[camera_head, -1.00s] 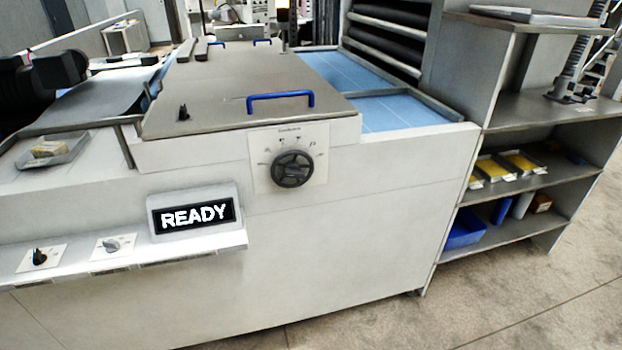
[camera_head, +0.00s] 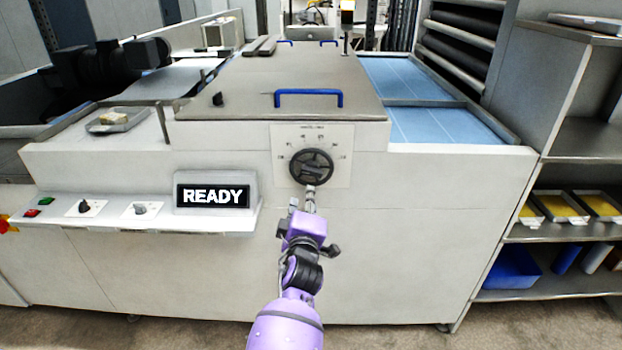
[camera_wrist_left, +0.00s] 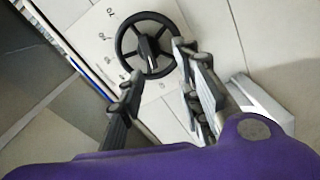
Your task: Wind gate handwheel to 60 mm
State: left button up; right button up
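The gate handwheel (camera_head: 311,167) is a black spoked wheel on a pale scale plate (camera_head: 341,139) on the machine's front panel. It also shows in the left wrist view (camera_wrist_left: 127,42), with a dark block at its hub. The scale numbers are too small to read surely, so I cannot tell the setting. My left gripper (camera_head: 311,193), on a purple arm, is just below the wheel in the head view. In the left wrist view its two fingers (camera_wrist_left: 155,66) are spread apart near the wheel's rim. Nothing is clearly gripped; contact with the rim is unclear. My right gripper is out of view.
A READY display (camera_head: 213,195) and a control ledge (camera_head: 110,217) with knobs and buttons jut out left of the wheel. A blue handle (camera_head: 308,93) stands on the cover above. Shelves with trays (camera_head: 562,206) are at right. The front panel right of the wheel is clear.

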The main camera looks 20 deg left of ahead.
aim_at(309, 174)
pick_arm(q)
jog(key=shift+n, duration=0.4)
jog(key=x, duration=0.3)
jog(key=r+x, duration=0.1)
jog(key=x, duration=0.2)
jog(key=r+x, duration=0.1)
jog(key=x, duration=0.2)
jog(key=shift+d, duration=0.25)
jog(key=shift+f, duration=0.1)
grip_shut()
